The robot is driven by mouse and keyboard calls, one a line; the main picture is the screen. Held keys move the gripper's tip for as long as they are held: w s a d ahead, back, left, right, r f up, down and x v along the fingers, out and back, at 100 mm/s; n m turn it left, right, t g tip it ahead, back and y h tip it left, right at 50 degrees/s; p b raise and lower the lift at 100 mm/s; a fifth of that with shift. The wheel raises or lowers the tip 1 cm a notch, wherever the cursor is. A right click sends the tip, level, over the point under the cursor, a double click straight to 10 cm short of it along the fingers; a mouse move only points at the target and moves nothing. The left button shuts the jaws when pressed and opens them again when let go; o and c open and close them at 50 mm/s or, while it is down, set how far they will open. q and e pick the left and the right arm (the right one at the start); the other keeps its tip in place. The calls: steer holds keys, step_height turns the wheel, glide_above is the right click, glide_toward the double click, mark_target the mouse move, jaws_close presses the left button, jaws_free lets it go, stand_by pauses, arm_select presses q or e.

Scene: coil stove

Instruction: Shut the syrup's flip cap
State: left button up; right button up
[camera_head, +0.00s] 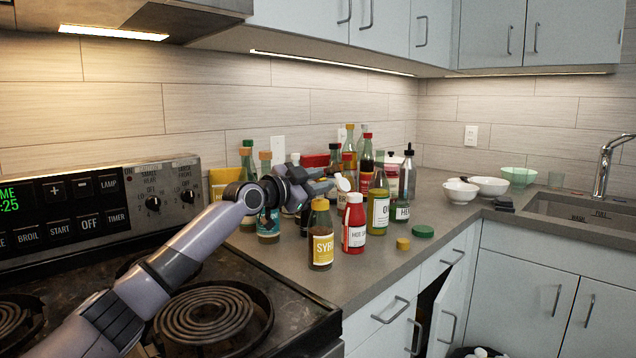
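The syrup bottle (320,247) stands upright near the counter's front edge, with dark contents, a yellow label and a yellow-tan cap (320,204). The picture is too small to tell how its flip lid sits. My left gripper (328,181) is above and just behind the syrup's cap, apparently apart from it. Its fingers look spread, with nothing clearly held between them. A small white rounded piece (343,183) shows right beside the fingertips; I cannot tell what it belongs to. My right gripper is not in view.
A red sauce bottle (354,224) stands close to the syrup's right. Several bottles crowd behind. A yellow cap (403,244) and a green lid (423,231) lie on the counter. The coil stove (212,312) is at left; bowls (489,187) and the sink are at right.

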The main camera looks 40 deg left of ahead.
arm_select(q)
steer(key=shift+f, duration=0.1)
steer(key=s+b, duration=0.2)
steer(key=s, duration=0.5)
steer(key=shift+a, duration=0.3)
